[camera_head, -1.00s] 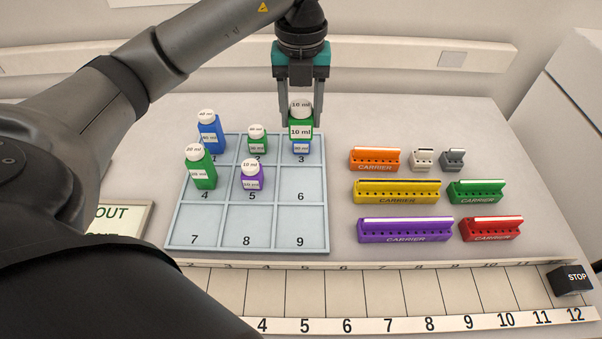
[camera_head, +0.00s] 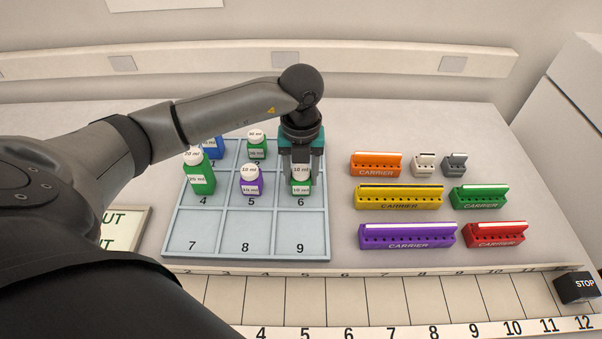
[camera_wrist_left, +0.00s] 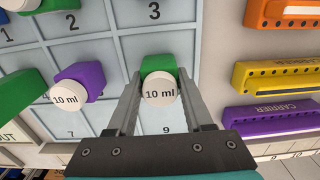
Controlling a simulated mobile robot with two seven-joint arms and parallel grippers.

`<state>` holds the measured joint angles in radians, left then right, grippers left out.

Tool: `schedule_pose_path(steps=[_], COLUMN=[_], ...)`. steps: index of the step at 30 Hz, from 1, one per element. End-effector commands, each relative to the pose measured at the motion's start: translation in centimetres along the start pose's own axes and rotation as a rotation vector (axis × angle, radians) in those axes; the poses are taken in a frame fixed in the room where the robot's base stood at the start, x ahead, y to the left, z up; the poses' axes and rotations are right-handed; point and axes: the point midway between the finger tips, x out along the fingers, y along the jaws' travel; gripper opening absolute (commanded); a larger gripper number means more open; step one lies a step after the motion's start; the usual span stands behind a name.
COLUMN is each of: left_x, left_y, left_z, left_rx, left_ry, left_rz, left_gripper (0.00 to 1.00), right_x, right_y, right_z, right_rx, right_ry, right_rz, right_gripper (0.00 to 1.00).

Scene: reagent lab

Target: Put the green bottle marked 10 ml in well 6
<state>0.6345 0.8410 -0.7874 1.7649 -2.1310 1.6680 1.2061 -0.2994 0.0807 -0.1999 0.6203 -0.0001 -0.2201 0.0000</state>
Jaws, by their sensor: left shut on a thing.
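The green bottle marked 10 ml (camera_head: 300,182) is upright between the fingers of my left gripper (camera_head: 301,178), at well 6 of the grey-blue rack (camera_head: 297,226). My left gripper is shut on it. In the left wrist view its white cap reading 10 ml (camera_wrist_left: 159,91) and green body show between the two fingers (camera_wrist_left: 160,100). The numeral 6 (camera_head: 300,202) shows just in front of the bottle. I cannot tell whether the bottle's base touches the well floor. My right gripper is not in view.
A purple bottle (camera_head: 250,183) stands in well 5, a tall green one (camera_head: 200,175) in well 4, a green one (camera_head: 256,147) in well 2 and a blue one (camera_head: 210,148) in well 1. Wells 7, 8 and 9 are empty. Coloured carriers (camera_head: 398,200) stand to the right.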

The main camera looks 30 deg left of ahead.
Motion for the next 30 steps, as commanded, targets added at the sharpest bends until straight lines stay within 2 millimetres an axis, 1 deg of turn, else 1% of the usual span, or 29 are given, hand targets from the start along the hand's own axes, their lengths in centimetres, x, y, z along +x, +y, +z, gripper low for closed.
schedule_pose_path(steps=[4, 8, 9, 16, 17, 26, 29, 30], left_x=[-0.1, 0.3, 0.3, 0.2, 0.2, -0.1, -1.2, -1.8], left_y=[0.0, 0.0, 0.0, 0.0, 0.0, 0.0, 0.0, 0.0], left_z=[0.0, 0.0, 0.0, 0.0, 0.0, 0.0, 0.1, 0.1], left_rx=[0.001, 0.000, 0.000, 0.000, 0.000, 0.000, 0.001, 0.002], left_ry=[0.000, 0.000, 0.000, 0.000, 0.000, 0.000, -0.002, -0.003], left_rz=[-0.001, 0.000, 0.000, 0.000, 0.000, 0.000, -0.001, -0.002], left_gripper=[0.00, 0.00, 0.54, 0.79, 0.81, 0.81, 0.81, 0.81], right_x=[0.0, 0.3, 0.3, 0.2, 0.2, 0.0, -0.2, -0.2], right_y=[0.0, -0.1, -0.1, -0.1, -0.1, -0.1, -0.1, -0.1], right_z=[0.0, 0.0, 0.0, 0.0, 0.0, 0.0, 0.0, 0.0], right_rx=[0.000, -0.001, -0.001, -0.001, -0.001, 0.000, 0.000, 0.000], right_ry=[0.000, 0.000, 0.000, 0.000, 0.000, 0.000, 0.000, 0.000], right_rz=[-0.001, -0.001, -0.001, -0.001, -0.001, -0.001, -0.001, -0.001], right_gripper=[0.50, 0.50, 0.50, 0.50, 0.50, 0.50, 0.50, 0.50])
